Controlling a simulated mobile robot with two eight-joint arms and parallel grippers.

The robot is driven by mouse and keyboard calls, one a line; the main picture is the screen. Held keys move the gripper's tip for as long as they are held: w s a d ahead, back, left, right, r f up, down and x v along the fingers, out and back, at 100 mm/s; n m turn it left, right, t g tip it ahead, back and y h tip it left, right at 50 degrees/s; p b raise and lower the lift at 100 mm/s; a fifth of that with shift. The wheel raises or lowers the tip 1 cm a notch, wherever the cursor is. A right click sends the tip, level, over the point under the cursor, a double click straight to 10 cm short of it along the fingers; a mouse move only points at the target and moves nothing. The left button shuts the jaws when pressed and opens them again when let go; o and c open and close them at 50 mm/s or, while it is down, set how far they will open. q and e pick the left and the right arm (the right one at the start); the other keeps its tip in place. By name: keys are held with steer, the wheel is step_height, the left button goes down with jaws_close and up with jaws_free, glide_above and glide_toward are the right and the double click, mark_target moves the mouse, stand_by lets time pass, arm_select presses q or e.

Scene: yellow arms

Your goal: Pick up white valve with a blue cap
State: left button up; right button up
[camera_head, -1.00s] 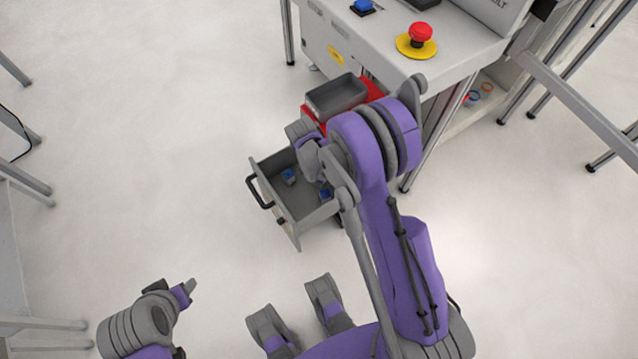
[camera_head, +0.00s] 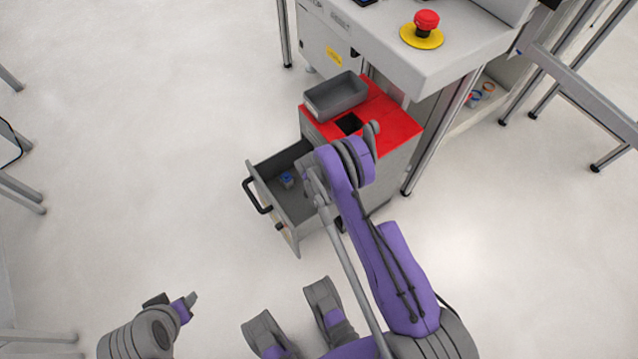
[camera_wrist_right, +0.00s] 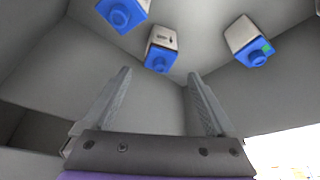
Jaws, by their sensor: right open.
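Three white valves with blue caps lie in the open drawer in the right wrist view: one at the upper left (camera_wrist_right: 122,13), one in the middle (camera_wrist_right: 161,49) and one at the right with a small green patch (camera_wrist_right: 248,42). In the head view one valve (camera_head: 287,179) shows in the drawer; my right arm hides part of the inside. My right gripper (camera_wrist_right: 158,90) is open and empty, its fingertips pointing into the drawer, with the middle valve beyond and between them. In the head view the right gripper is hidden. My left gripper (camera_head: 178,302) is away from the drawer, its jaw opening unclear.
The grey drawer (camera_head: 291,235) is pulled out from a red-topped cabinet (camera_head: 396,126). A grey bin (camera_head: 336,95) stands on that top. A workbench (camera_head: 450,62) with a red emergency button (camera_head: 426,20) stands behind.

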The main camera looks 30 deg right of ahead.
steer(key=x, duration=0.4)
steer(key=shift+s+f+b, duration=0.1)
steer(key=shift+s+b, duration=0.05)
steer(key=shift+b, duration=0.15)
jaws_close()
